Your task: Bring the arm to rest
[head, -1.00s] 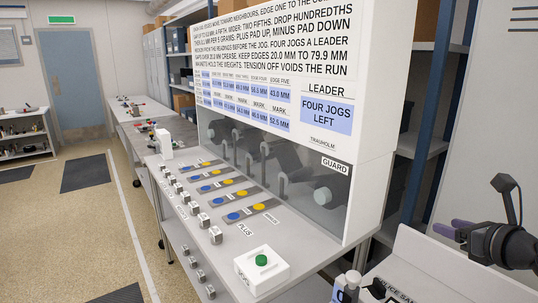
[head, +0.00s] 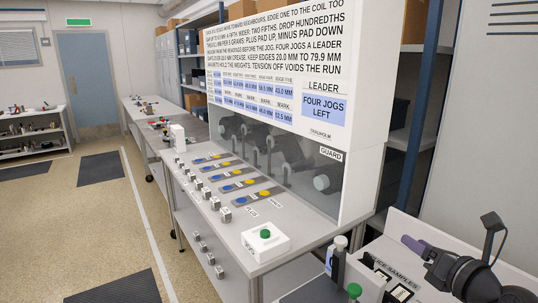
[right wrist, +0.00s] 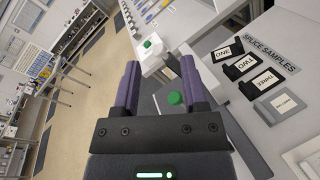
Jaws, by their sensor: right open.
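My right arm enters the head view from the lower right. Its gripper (head: 412,244) has purple fingers and hangs over the splice samples tray (head: 460,245). In the right wrist view the two purple fingers of this gripper (right wrist: 160,72) stand apart with nothing between them. A white box with a green button (right wrist: 151,45) shows beyond the fingertips, and another green button (right wrist: 175,98) shows lower between the fingers. My left gripper is in neither view.
The machine bench carries a clear guard (head: 332,178), blue and yellow pads, small weights and a green-buttoned box (head: 265,240). Black samples (right wrist: 239,69) lie beside my right gripper. A blue-grey door (head: 87,80) and open floor are at the left.

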